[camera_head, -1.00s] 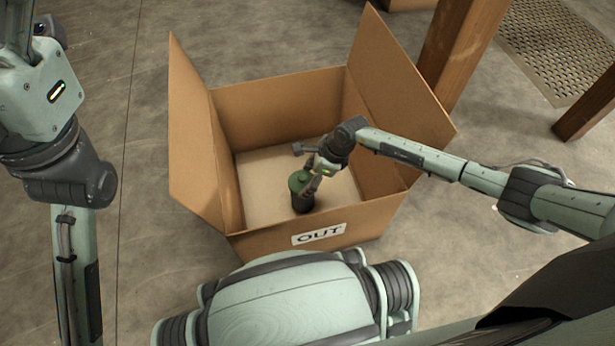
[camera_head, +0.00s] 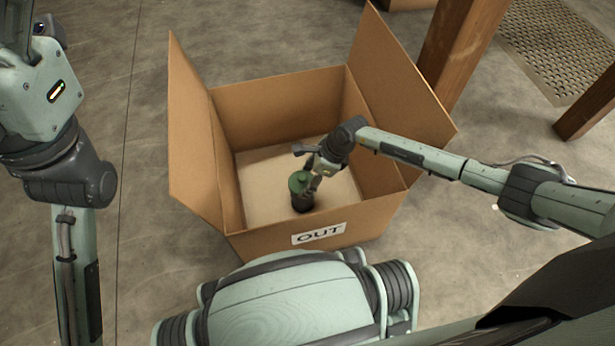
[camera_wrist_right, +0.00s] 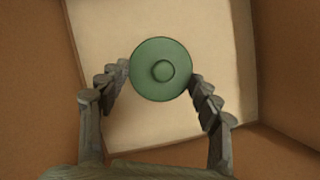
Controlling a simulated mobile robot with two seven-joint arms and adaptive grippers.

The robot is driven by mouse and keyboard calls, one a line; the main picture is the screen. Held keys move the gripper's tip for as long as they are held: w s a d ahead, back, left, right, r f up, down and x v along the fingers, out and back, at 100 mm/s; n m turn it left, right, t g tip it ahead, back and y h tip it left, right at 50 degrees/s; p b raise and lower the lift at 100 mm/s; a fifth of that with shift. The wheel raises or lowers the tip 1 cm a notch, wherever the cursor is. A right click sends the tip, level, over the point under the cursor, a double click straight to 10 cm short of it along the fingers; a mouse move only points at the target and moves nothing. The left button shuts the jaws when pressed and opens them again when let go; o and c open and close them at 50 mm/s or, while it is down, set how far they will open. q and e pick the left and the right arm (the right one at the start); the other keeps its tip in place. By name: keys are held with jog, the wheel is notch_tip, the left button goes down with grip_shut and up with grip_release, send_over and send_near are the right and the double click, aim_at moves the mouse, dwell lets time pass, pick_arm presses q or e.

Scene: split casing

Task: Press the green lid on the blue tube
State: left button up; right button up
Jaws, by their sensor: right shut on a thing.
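The green lid (camera_head: 299,179) sits on top of a dark upright body (camera_head: 302,202) inside the cardboard box; this body's blue colour does not show. In the right wrist view the lid (camera_wrist_right: 147,55) is a round green disc with a central knob, seen from above, and hides what is under it. My right gripper (camera_wrist_right: 159,75) is shut on the lid, with a finger at each side of its rim. My left gripper is out of view; only parts of my left arm show at the left.
The open cardboard box (camera_head: 235,247), marked OUT, stands on the floor with tall flaps left and right. Its pale bottom (camera_head: 270,165) is bare around the body. Wooden posts (camera_head: 455,50) and a floor grate (camera_head: 550,50) are at the right.

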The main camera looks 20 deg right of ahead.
jog(key=o, duration=0.9)
jog(key=shift+o, duration=0.5)
jog(key=shift+o, duration=0.9)
